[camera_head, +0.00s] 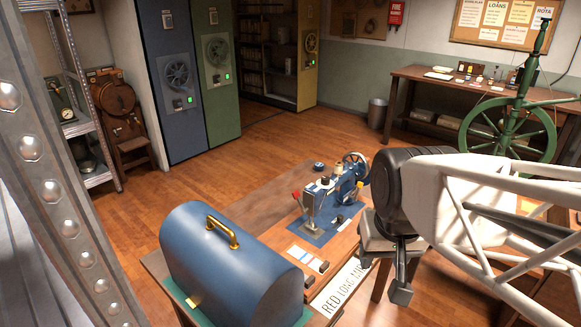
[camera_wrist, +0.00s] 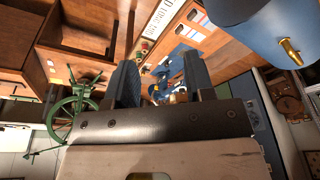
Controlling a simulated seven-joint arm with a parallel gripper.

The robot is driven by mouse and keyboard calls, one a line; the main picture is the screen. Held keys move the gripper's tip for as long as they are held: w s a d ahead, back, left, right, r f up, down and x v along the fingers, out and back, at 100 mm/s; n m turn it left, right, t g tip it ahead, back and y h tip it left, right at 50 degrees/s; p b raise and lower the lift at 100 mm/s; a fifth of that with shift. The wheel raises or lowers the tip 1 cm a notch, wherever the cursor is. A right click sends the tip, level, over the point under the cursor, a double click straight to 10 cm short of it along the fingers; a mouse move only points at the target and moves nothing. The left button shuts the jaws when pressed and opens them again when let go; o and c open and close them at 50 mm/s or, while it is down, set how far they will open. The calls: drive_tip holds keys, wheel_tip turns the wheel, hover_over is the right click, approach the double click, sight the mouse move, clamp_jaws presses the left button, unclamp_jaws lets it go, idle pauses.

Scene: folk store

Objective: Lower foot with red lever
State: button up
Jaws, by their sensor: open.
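A blue sewing machine (camera_head: 323,204) stands on a wooden table (camera_head: 268,203). A small red lever (camera_head: 296,195) sticks out at the left of its head. In the wrist view my gripper (camera_wrist: 160,80) is open and empty, with the blue machine (camera_wrist: 176,64) seen beyond and between the fingers.
A blue domed case (camera_head: 232,268) with a brass handle stands at the table's front left. A green spoked wheel (camera_head: 512,130) stands behind my arm.

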drive_tip(key=w+a+r+m, duration=0.1)
drive_tip(key=w+m, duration=0.1)
drive_tip(key=w, duration=0.9)
drive_tip(key=m, duration=0.6)
approach(296, 195)
drive_tip(key=shift+s+r, duration=0.2)
drive_tip(key=shift+r, duration=0.1)
drive_tip(key=shift+f, duration=0.2)
drive_tip(key=shift+x, duration=3.9)
drive_tip(key=shift+w+a+f, duration=0.1)
drive_tip(key=shift+w+f, duration=0.1)
drive_tip(key=shift+f, duration=0.15)
drive_tip(key=shift+r, duration=0.1)
